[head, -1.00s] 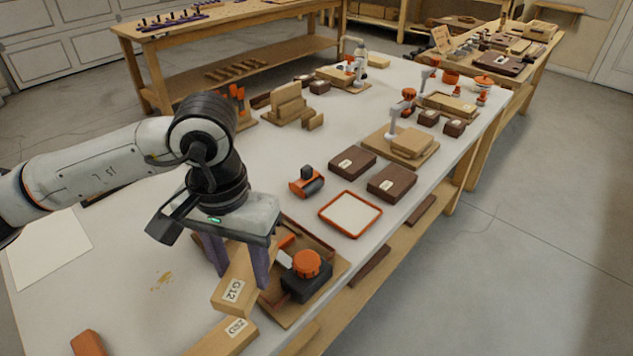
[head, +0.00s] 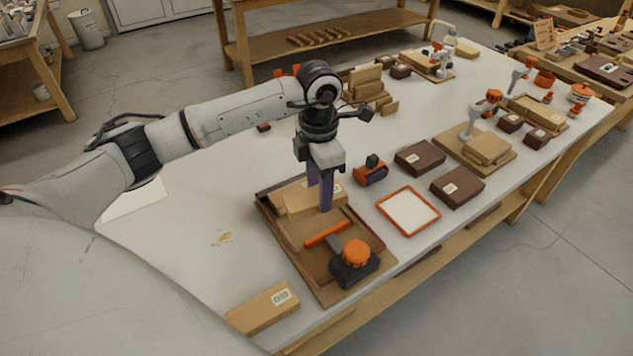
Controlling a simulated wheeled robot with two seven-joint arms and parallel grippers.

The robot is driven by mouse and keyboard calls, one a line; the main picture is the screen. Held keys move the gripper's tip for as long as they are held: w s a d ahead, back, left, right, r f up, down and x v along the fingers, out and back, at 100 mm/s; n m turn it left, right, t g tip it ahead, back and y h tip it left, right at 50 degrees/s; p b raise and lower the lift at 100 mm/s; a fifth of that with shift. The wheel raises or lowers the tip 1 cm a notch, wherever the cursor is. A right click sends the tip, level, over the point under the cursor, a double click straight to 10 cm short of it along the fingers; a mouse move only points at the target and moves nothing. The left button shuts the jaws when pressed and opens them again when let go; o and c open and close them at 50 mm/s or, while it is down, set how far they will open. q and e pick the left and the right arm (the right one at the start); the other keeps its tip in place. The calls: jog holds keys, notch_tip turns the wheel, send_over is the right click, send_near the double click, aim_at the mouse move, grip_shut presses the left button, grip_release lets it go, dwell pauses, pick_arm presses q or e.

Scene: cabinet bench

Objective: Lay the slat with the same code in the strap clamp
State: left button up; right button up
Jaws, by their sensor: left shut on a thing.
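The strap clamp is a wooden board with a brown rim (head: 273,228), an orange bar (head: 327,233) and a black block with an orange knob (head: 355,253). My left gripper (head: 325,205) points down over its far part, shut on a light wooden slat (head: 300,203). The slat is at the board's far end; whether it touches the board is unclear. A white label shows beside the fingers, partly hidden and unreadable. Another labelled wooden slat (head: 255,312) lies on the bench at the near edge, its code too small to read surely. My right gripper is not in view.
An orange-rimmed white tray (head: 408,211), an orange and black tool (head: 371,171) and two labelled brown boxes (head: 420,157) (head: 457,186) stand right of the clamp. More fixtures stand farther back. The bench left of the clamp is mostly clear.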

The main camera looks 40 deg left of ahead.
aim_at(317, 191)
pick_arm(q)
jog(key=shift+w+a+f+n, duration=0.2)
jog(key=shift+a+f+n, duration=0.25)
jog(key=shift+n, duration=0.65)
jog(key=shift+f+b, duration=0.5)
jog(key=shift+f, duration=0.55)
jog(key=shift+f+b, duration=0.8)
jog(key=shift+f, duration=0.4)
jog(key=shift+f+b, duration=0.5)
jog(key=shift+b, duration=0.05)
dwell(0.4)
